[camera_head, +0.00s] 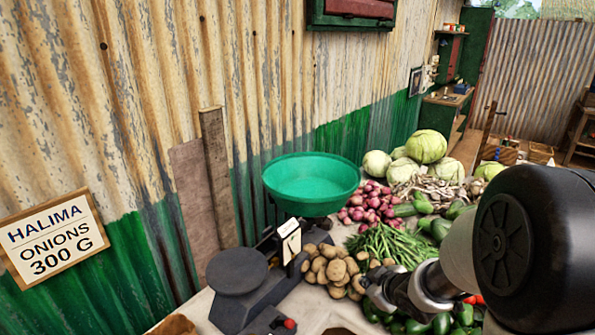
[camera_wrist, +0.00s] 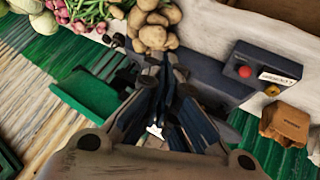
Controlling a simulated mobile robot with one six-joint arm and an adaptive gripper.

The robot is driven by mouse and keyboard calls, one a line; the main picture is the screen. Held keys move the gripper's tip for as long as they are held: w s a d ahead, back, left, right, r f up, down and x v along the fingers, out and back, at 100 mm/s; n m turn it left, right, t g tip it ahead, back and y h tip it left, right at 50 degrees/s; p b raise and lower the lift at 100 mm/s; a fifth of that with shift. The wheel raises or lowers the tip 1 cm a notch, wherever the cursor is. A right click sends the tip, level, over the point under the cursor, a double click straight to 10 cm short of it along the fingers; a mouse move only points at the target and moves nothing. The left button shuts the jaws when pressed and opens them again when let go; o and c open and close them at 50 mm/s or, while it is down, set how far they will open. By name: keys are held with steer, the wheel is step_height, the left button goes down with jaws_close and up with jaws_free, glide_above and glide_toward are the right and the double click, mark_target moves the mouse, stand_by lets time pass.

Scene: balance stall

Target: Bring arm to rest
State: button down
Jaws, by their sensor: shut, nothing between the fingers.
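My gripper (camera_head: 375,292) is at the right in the head view, in front of the potatoes, at the end of my dark arm. In the wrist view my gripper (camera_wrist: 162,72) points up the picture with its fingers close together. It is shut and empty. The fingers hide part of the scale behind them. The balance scale (camera_head: 268,287) has a dark body, a flat round plate (camera_head: 237,271) and a green pan (camera_head: 312,180). The pan looks empty from the head camera.
Potatoes (camera_head: 335,270), red onions (camera_head: 370,206), green beans (camera_head: 390,243), and cabbages (camera_head: 427,146) crowd the stall beside the scale. A sign (camera_head: 52,238) reading "HALIMA ONIONS 300 G" is at the left by the corrugated wall (camera_head: 110,90). A brown object (camera_wrist: 286,123) lies near the scale.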

steer(key=s+d+r+m+g+h, duration=0.1)
steer(key=s+r+m+h, duration=0.15)
steer(key=s+r, duration=0.35)
steer(key=s+d+r+m+h, duration=0.1)
steer(key=s+d+r+m, duration=0.15)
steer(key=s+r, duration=0.35)
steer(key=s+a+r+m+g+y, duration=0.1)
steer(key=s+a, duration=0.2)
steer(key=s, duration=0.6)
steer(key=s+a+r+m+g+y, duration=0.1)
steer(key=s+a, duration=0.3)
steer(key=s, duration=0.5)
steer(key=shift+s+r+m+g, duration=0.2)
steer(key=shift+m+g, duration=0.3)
steer(key=shift+m, duration=0.3)
steer(key=shift+a, duration=0.1)
